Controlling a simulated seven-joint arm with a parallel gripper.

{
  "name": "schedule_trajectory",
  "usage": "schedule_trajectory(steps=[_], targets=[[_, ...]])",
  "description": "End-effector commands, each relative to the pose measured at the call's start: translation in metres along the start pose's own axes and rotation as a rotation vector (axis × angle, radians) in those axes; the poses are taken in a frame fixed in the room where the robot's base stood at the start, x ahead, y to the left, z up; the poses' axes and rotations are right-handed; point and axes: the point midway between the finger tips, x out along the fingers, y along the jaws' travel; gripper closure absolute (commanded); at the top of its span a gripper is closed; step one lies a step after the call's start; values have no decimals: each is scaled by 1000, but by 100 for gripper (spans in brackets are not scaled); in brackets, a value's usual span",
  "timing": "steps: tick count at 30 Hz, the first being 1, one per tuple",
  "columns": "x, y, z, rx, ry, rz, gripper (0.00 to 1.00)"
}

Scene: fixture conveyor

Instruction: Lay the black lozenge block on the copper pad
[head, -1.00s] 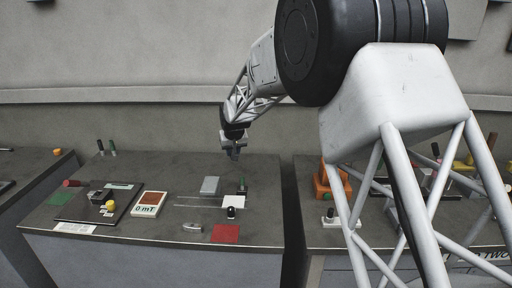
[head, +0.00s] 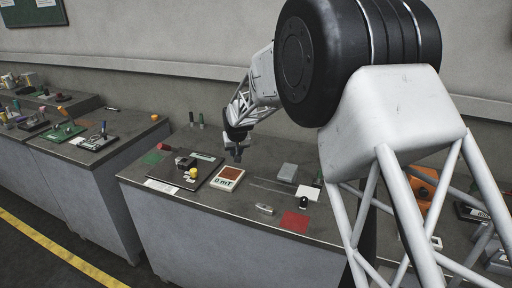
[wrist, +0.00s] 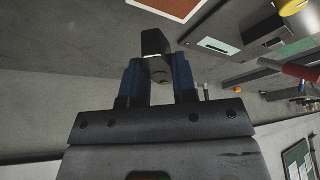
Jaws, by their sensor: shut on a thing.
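My gripper (wrist: 158,80) is shut on the black lozenge block (wrist: 154,43), which sticks out between the blue fingers in the wrist view. In the head view my gripper (head: 238,152) hangs above the bench, at the back of the copper pad (head: 231,173). The pad is a brown-orange square on a white device marked "0 mT". It also shows at the top edge of the wrist view (wrist: 168,6), apart from the block. The block is too small to make out well in the head view.
Left of the pad lies a dark board (head: 185,172) with a yellow knob (head: 193,173). To the right are a grey block (head: 287,171), a white square (head: 308,192) and a red square (head: 294,222). A small metal piece (head: 264,209) lies near the front edge.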

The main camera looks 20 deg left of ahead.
Motion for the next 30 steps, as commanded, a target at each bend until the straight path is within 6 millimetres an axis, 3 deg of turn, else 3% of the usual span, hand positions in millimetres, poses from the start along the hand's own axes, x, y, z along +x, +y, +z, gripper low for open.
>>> schedule_trajectory(steps=[3, 7, 30], targets=[[3, -17, -2, -16, 0, -7, 100], [5, -26, -2, -24, 1, -10, 100], [15, -26, 2, -24, 1, -9, 100]])
